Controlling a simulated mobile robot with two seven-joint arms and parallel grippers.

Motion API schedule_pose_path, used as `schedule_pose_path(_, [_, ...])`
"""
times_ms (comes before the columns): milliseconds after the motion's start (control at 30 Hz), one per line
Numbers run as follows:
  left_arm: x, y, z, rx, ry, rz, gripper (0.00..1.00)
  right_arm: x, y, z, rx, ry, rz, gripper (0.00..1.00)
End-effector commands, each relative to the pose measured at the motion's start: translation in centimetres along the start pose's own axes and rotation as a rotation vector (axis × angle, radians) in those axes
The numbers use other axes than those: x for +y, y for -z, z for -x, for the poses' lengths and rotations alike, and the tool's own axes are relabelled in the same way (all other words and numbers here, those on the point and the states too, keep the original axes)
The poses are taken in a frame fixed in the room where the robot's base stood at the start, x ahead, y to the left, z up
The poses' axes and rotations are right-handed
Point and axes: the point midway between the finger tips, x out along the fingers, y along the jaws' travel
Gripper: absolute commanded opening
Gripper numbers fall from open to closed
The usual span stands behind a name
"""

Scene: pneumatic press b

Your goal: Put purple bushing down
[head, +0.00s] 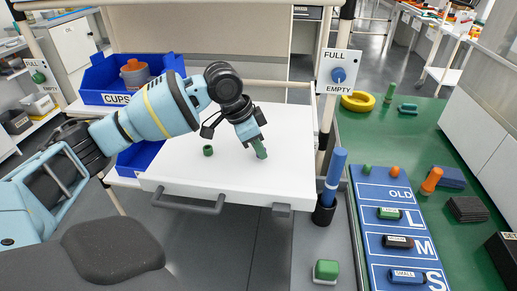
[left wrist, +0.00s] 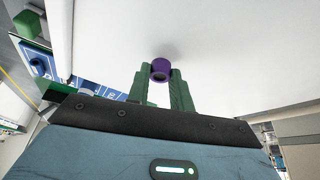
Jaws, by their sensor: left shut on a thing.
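The purple bushing (left wrist: 160,69) is a small ring held between the green fingertips of my left gripper (left wrist: 165,88), as seen in the left wrist view. In the head view my left gripper (head: 260,150) points down over the right half of the white tabletop (head: 235,178), and the bushing is hidden there. The white surface lies close behind the bushing in the left wrist view; I cannot tell whether they touch. A dark green bushing (head: 208,150) stands on the white tabletop to the left of the gripper. My right gripper is not in view.
A blue bin labelled CUPS (head: 92,88) stands behind the tabletop at the left. A blue rod (head: 335,172) stands in a black cup right of the tabletop. A blue sorting board (head: 378,235) with L, M, S rows lies further right. The tabletop's front is clear.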

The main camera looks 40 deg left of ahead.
Motion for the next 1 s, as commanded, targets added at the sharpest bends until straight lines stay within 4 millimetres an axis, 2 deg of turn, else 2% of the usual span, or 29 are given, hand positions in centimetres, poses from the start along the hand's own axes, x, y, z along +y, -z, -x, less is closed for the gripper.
schedule_pose_path(67, [-0.02, -0.36, -0.72, -0.001, 0.0, 0.0, 0.0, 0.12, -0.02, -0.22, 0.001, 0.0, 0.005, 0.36])
schedule_pose_path(433, [-0.02, -0.39, -0.88, 0.001, 0.001, 0.001, 0.0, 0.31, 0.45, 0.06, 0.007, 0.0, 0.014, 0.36])
schedule_pose_path(467, [-0.03, -0.38, -0.87, 0.001, 0.001, 0.001, 0.26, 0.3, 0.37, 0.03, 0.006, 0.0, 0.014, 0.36])
schedule_pose_path(600, [-0.02, -0.4, -0.9, 0.001, 0.001, 0.001, 0.44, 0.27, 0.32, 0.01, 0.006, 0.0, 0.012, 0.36])
schedule_pose_path(1000, [-0.03, -0.3, -0.37, 0.001, 0.001, 0.001, 0.44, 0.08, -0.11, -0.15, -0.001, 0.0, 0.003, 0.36])
